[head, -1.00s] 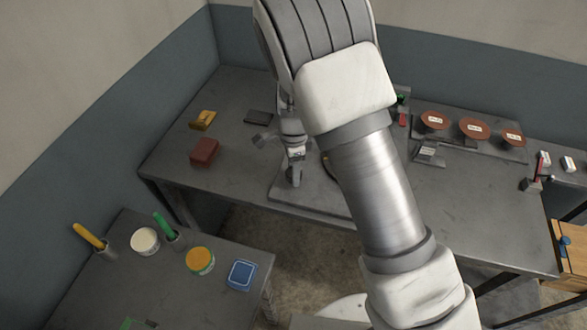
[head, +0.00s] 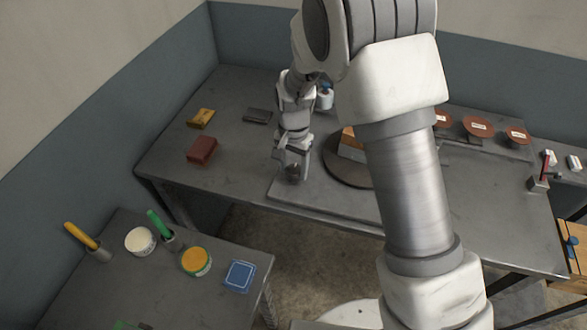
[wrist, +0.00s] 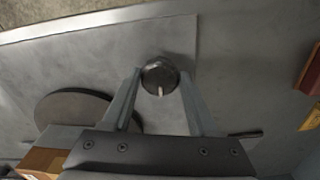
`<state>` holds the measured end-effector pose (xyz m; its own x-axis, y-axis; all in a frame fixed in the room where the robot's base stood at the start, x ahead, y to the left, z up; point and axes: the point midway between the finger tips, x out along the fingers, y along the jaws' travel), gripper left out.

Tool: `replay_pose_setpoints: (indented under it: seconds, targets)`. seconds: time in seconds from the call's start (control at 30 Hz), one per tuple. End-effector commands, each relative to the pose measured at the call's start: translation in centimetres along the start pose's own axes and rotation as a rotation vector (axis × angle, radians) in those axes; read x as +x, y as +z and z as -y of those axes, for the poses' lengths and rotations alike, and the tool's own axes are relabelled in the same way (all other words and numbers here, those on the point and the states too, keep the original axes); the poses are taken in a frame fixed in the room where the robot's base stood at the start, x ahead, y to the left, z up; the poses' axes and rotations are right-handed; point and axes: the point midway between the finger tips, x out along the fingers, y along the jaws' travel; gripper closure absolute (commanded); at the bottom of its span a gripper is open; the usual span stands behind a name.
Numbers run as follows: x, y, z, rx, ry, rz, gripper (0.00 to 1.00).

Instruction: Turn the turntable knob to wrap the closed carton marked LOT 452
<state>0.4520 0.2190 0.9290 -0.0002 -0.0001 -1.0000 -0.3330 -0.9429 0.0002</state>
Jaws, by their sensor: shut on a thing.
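The dark round knob (wrist: 158,72) stands on a grey base plate (wrist: 120,45) in the wrist view, its white pointer mark toward the bottom of the picture. My gripper (wrist: 160,78) is shut on the knob, with one finger on either side. In the head view my gripper (head: 293,172) points down at the plate's left front corner. The dark turntable disc (head: 342,170) lies to its right, partly hidden by my arm. A brown carton (head: 350,142) sits on the disc, mostly hidden; its marking cannot be read. The disc (wrist: 70,108) and the carton (wrist: 40,160) also show at lower left in the wrist view.
A red block (head: 202,149), a yellow block (head: 201,118) and a dark flat item (head: 255,116) lie left on the bench. Several red-brown discs (head: 478,126) stand at the back right. A nearer table (head: 120,285) holds tubs and a blue pad (head: 240,275).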

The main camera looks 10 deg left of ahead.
Motion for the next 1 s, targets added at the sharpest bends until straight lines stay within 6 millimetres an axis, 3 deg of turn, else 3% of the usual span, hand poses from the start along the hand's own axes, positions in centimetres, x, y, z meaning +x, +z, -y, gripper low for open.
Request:
replay_pose_setpoints:
  seconds: [1.0]
  targets:
    - [-0.01, -0.1, -0.09, -0.948, 0.0, -0.001, 0.96]
